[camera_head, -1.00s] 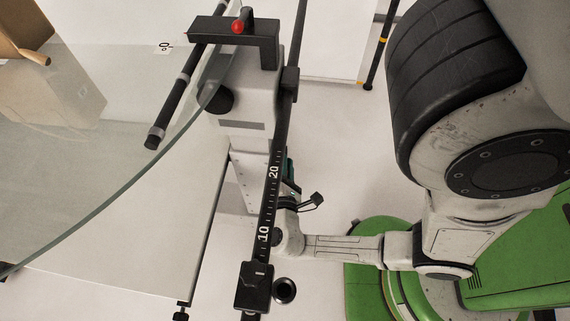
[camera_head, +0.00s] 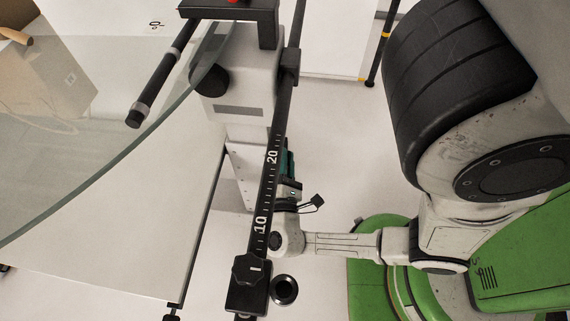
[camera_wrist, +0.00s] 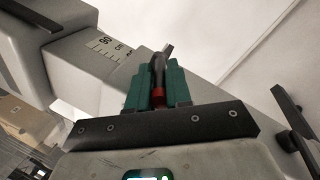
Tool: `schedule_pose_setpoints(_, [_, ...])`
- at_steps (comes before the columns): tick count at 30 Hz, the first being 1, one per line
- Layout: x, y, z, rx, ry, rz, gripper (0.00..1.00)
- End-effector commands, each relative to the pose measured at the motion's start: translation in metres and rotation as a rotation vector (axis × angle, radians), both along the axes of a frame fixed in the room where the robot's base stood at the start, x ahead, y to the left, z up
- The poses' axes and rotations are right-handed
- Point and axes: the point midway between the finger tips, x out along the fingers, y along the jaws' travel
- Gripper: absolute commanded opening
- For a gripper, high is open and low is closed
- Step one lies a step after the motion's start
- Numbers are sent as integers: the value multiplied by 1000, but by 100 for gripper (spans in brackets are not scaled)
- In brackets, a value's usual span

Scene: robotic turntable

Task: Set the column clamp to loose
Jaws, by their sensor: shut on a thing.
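The column clamp shows in the wrist view as a dark lever (camera_wrist: 157,68) with a red collar, in front of the pale column (camera_wrist: 120,52) with its printed scale. My gripper (camera_wrist: 156,84) has teal fingers, one on each side of the lever, and is shut on it. The lever's tip sticks out beyond the fingers. In the head view my gripper (camera_head: 287,168) is low beside the column (camera_head: 238,140), partly behind the black graduated bar (camera_head: 272,160). The lever itself is hidden there.
A glass disc (camera_head: 60,150) spreads over the left, above a white tabletop (camera_head: 130,220). A black bracket (camera_head: 235,12) tops the column. A black knob (camera_head: 248,270) sits at the bar's near end. Pale floor is free between column and my arm.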

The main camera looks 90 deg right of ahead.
Motion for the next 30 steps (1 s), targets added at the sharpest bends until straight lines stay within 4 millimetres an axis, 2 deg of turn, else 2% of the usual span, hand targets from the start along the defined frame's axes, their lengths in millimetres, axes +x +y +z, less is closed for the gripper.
schedule_pose_setpoints(1, [1, 0, -12, -42, 1, 2, 0])
schedule_pose_setpoints(15, [-1, -7, -23, -350, 21, 2, 0])
schedule_pose_setpoints(30, [-1, -9, -22, -430, 27, 2, 0])
